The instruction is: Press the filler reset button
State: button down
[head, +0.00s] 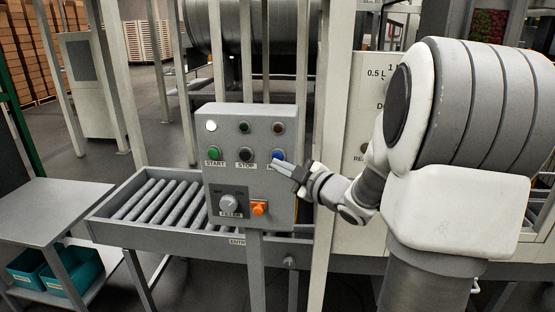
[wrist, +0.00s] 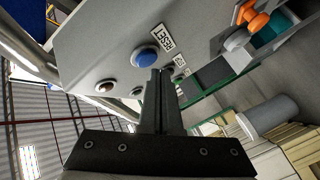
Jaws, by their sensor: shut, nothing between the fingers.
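The grey control box (head: 225,180) stands on a post in the middle of the head view. Its blue button (head: 278,156) is at the right of the button row, partly hidden by my gripper. In the wrist view the blue button (wrist: 146,57) sits beside a label reading RESET (wrist: 164,38). My gripper (head: 273,167) is shut and empty, its fingers pointing left at the panel, just below the blue button.
The green START button (head: 213,153) and black STOP button (head: 246,154) lie left of the blue one. The grey FILLER knob (head: 229,202) and an orange switch (head: 259,208) are below. A roller conveyor (head: 150,200) runs behind the box. A pale frame post stands close right of the box.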

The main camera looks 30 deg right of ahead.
jog(key=shift+s, duration=0.1)
jog(key=s+a, duration=0.1)
jog(key=s, duration=0.1)
jog(key=s+a, duration=0.2)
jog(key=shift+b, duration=0.3)
dwell(0.9)
